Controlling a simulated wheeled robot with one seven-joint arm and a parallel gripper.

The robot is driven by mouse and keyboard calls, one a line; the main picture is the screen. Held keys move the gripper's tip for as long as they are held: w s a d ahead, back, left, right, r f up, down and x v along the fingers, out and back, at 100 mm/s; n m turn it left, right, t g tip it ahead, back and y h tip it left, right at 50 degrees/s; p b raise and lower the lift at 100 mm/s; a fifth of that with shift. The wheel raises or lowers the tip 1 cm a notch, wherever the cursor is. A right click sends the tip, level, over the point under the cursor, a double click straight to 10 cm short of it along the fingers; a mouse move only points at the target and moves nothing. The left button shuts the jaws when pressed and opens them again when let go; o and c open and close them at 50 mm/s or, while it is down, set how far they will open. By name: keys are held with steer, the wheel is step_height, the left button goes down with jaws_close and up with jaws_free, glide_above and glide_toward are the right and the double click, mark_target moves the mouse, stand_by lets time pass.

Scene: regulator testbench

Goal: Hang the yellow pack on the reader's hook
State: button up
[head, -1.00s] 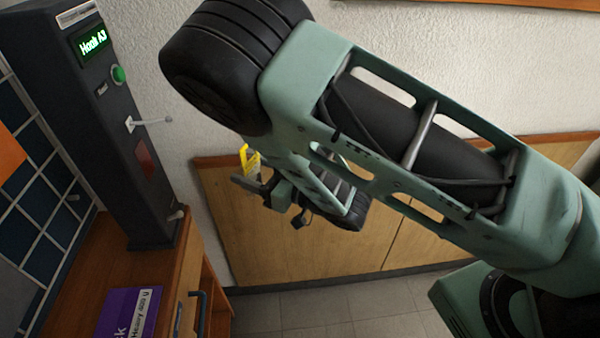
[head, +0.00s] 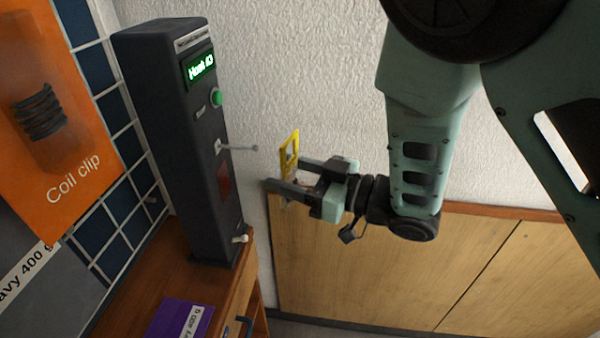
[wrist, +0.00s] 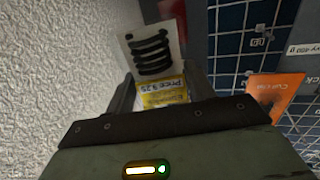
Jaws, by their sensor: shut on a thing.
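The yellow pack (head: 289,150) is held in my gripper (head: 279,187); its yellow upper part, with an opening in it, stands above the fingers. In the wrist view the pack (wrist: 162,96) shows a yellow label with print and a pale part with dark coils, between the fingers. The reader (head: 172,140) is a tall dark column with a lit green display and a green button. Its pale hook (head: 238,148) sticks out to the right from the front. The pack is to the right of the hook tip and apart from it.
A small pale knob (head: 240,239) sits low on the reader. The reader stands on a wooden counter (head: 150,270) with a purple card (head: 180,318). An orange Coil clip panel (head: 60,110) is at the left. A wood-panelled lower wall (head: 390,270) lies behind my gripper.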

steer(key=shift+w+a+f, duration=0.2)
steer(key=shift+a, duration=1.1)
steer(key=shift+w+a+f, duration=0.15)
steer(key=shift+a+f, duration=0.1)
steer(key=shift+a, duration=1.05)
steer(key=shift+w+a+f, duration=0.2)
steer(key=shift+a, duration=1.1)
steer(key=o, duration=1.1)
steer(key=shift+c, duration=0.2)
steer(key=shift+d, duration=0.1)
steer(key=p+v, duration=0.6)
steer(key=v, duration=1.1)
steer(key=shift+p, duration=0.3)
